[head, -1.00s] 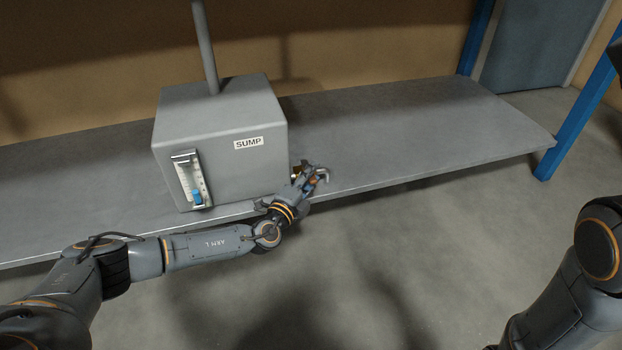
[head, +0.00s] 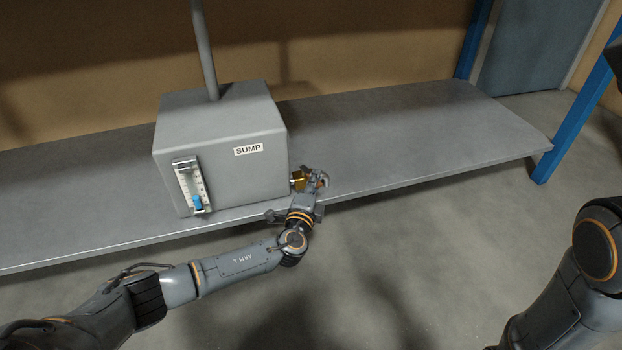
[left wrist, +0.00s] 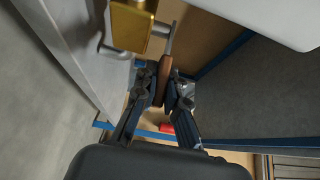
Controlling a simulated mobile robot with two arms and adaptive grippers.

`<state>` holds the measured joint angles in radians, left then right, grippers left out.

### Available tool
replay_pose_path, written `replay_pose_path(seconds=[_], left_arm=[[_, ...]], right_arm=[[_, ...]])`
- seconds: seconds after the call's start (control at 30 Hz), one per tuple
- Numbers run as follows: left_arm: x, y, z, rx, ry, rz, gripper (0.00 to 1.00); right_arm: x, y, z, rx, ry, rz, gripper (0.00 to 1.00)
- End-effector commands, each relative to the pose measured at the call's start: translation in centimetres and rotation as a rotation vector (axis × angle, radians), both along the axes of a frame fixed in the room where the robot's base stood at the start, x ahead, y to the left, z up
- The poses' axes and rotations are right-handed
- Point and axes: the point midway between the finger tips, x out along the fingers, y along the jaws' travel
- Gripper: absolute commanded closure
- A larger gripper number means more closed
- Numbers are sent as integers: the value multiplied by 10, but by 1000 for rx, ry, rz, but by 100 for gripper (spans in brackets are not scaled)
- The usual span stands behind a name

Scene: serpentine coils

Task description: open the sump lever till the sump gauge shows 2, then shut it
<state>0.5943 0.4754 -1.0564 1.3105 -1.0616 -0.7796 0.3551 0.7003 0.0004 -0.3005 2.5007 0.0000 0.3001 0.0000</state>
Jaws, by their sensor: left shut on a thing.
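The grey sump box (head: 215,125) stands on the shelf with a SUMP label on its front. Its gauge (head: 187,178) is an upright strip with a blue marker low in it; the scale figures are too small to read. A brass valve body (head: 298,181) sticks out of the box's right side and shows large in the left wrist view (left wrist: 130,28). The sump lever's brown handle (left wrist: 165,75) lies between the fingers of my left gripper (left wrist: 166,88), which is shut on it. In the head view this gripper (head: 318,180) hides most of the lever.
The grey shelf (head: 420,130) is bare to the right of the box. A grey pipe (head: 205,50) rises from the box top. A blue post (head: 580,120) stands at the shelf's right end. The floor in front is clear.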

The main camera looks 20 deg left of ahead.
Motion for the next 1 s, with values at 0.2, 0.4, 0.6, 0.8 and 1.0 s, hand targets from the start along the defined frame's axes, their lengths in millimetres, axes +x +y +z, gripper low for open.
replay_pose_path(seconds=[0.2, 0.4, 0.6, 0.8, 1.0], left_arm=[[7, -6, 0, -2, -1, 136, 100], [8, -6, 1, 2, 1, 164, 100], [8, -6, 0, 2, 1, 163, 100], [8, -6, 0, 1, 2, 162, 66], [7, -6, 0, 1, 2, 162, 66]], right_arm=[[0, 0, -3, 0, 0, 0, 100], [0, 0, -3, 0, 1, -1, 100], [0, 0, -3, 0, 1, -1, 100], [1, 0, -3, 0, 1, -1, 100], [2, 0, -3, 1, 4, 0, 100]])
